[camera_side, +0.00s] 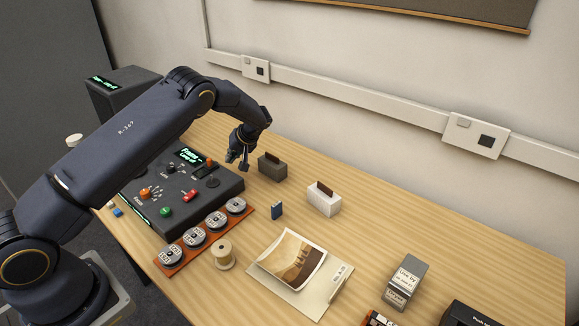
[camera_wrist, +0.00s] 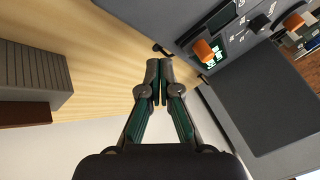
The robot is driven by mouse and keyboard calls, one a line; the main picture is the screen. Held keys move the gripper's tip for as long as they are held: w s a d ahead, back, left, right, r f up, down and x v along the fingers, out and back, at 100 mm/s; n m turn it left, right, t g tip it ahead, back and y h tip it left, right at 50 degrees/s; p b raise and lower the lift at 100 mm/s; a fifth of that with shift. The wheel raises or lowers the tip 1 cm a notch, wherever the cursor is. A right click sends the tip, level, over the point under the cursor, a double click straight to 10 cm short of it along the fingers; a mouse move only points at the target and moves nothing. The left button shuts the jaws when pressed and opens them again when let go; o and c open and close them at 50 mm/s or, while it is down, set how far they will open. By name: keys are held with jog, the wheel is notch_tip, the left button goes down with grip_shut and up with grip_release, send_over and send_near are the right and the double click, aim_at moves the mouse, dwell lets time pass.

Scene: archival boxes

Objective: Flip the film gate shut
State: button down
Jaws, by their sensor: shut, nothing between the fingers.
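The dark control console (camera_side: 185,195) stands on the left part of the table, with lit green displays, coloured knobs and buttons. Near its far right corner is a dark slot-like fitting (camera_side: 203,172) with an orange-tipped part (camera_side: 210,162), perhaps the film gate; I cannot tell whether it is open or shut. In the wrist view the orange part (camera_wrist: 203,50) is just right of my gripper, beside the dark fitting (camera_wrist: 222,18). My gripper (camera_side: 241,164) hangs by the console's right edge, apart from the orange part. In the wrist view its fingertips (camera_wrist: 159,68) are together and empty.
A grey box (camera_side: 272,168) and a white box (camera_side: 323,201), each with a brown card, stand to the right; the grey one is close to my gripper. Several reels (camera_side: 195,237) lie on an orange rack in front of the console.

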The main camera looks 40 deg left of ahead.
aim_at(214, 164)
jog(key=shift+s+a, duration=1.4)
jog(key=shift+a, duration=0.05)
jog(key=shift+s, duration=0.15)
jog(key=shift+s, duration=2.2)
jog(key=w+d, duration=0.3)
jog(key=shift+w+d+r, duration=0.15)
jog(key=shift+d+r, duration=0.1)
jog(key=v, duration=0.9)
jog(key=shift+s+r, duration=0.15)
jog(key=shift+s, duration=0.05)
